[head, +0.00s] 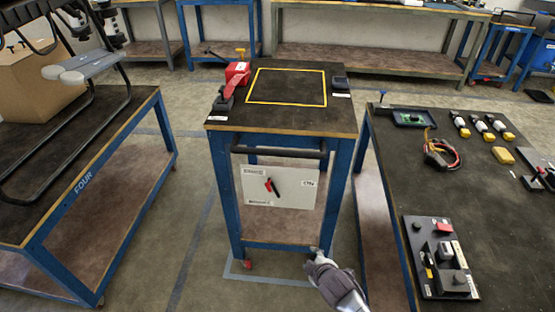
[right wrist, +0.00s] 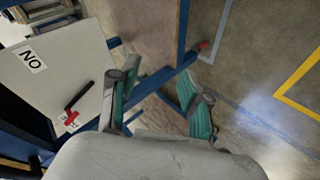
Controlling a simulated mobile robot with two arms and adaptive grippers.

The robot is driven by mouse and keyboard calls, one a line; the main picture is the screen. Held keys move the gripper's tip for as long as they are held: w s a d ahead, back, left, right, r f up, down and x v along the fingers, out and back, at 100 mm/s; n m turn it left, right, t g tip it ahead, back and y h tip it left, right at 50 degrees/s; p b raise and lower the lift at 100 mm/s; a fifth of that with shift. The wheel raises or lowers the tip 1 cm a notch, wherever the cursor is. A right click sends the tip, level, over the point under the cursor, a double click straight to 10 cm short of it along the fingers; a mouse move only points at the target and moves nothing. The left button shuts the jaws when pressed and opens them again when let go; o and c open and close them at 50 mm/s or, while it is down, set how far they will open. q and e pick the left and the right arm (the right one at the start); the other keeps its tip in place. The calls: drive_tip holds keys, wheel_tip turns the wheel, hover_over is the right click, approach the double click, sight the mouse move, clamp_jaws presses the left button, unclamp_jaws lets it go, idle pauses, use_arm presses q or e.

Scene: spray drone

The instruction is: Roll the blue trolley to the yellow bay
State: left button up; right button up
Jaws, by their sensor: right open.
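The blue trolley (head: 333,190) stands upright in the middle of the head view, with a dark top, a dark handle bar (head: 280,151) across its near side and red-hubbed wheels. A white panel (head: 300,184) with a red-and-black lever hangs below the bar. My right gripper (head: 318,256) is low, by the trolley's near right leg and well below the bar. In the right wrist view its fingers (right wrist: 165,95) are apart, with blue frame behind them; contact is unclear. A yellow floor line (right wrist: 291,88), possibly the bay's edge, shows there at the right. My left gripper is out of view.
The bench marked FOUR (head: 100,202), bearing a drone and a cardboard box (head: 38,88), stands left. A dark workbench (head: 385,180) with tools and parts stands close right. Grey-blue tape (head: 234,270) edges the trolley's floor spot. Benches line the back.

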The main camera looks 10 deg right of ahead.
drive_tip(key=w+a+r+n+t+b, duration=0.1)
drive_tip(key=w+a+r+n+t, duration=0.15)
drive_tip(key=r, duration=0.55)
drive_tip(key=w+a+r+n+t, duration=0.1)
drive_tip(key=w+r, duration=0.3)
drive_tip(key=r, duration=0.5)
drive_tip(key=n+t+y, duration=0.1)
drive_tip(key=n+t, duration=0.2)
approach(279, 155)
drive_tip(key=w, duration=0.3)
drive_tip(key=w+a+f+b, duration=0.1)
drive_tip(key=w, duration=0.7)
drive_tip(key=shift+w+a+f, duration=0.1)
drive_tip(key=shift+a+f, duration=0.05)
drive_tip(key=shift+f, duration=0.25)
clamp_jaws()
